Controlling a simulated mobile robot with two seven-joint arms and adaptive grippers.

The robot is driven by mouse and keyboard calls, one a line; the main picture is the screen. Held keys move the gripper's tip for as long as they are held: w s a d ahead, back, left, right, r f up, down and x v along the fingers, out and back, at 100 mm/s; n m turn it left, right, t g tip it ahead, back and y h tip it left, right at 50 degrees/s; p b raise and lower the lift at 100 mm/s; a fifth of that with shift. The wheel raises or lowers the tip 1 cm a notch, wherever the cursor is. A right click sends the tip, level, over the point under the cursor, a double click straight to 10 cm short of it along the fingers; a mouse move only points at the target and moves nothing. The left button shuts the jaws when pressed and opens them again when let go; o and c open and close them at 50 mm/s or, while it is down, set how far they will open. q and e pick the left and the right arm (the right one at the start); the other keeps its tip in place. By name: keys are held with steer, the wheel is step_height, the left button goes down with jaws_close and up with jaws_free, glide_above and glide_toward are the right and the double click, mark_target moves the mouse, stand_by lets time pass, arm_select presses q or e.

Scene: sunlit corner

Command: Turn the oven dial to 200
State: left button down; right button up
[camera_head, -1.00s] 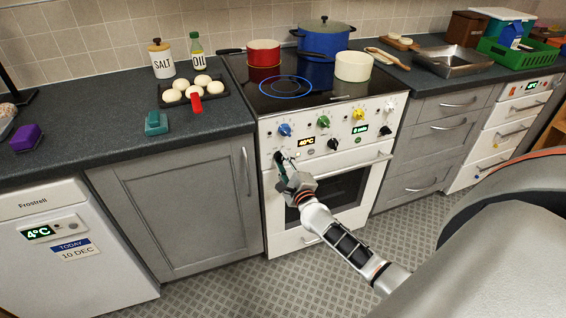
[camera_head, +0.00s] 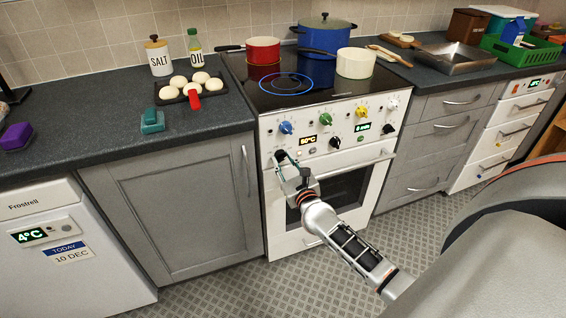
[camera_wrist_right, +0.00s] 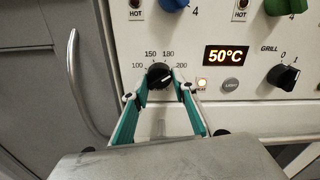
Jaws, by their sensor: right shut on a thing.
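The white oven (camera_head: 335,150) stands in the middle of the head view. Its black temperature dial (camera_wrist_right: 160,76) sits at the left of the panel, with 100, 150, 180 and 200 printed around it. A pale mark shows on the dial, but I cannot tell exactly which number it points to. The amber display (camera_wrist_right: 227,55) reads 50°C. My right gripper (camera_wrist_right: 158,88) is shut on the dial, one teal-sided finger on each side of it. In the head view this gripper (camera_head: 284,160) reaches the panel from below and partly hides the dial. My left gripper is not in view.
Beside the dial are a light button (camera_wrist_right: 231,86) and a black grill knob (camera_wrist_right: 285,77). Coloured hob knobs (camera_head: 326,119) run above. The oven door handle (camera_head: 368,161) lies below the panel. Red, blue and white pots stand on the hob (camera_head: 290,88).

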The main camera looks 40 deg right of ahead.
steer(key=shift+f+m, duration=0.1)
steer(key=shift+m, duration=0.9)
steer(key=o, duration=1.1)
steer(key=v, duration=1.2)
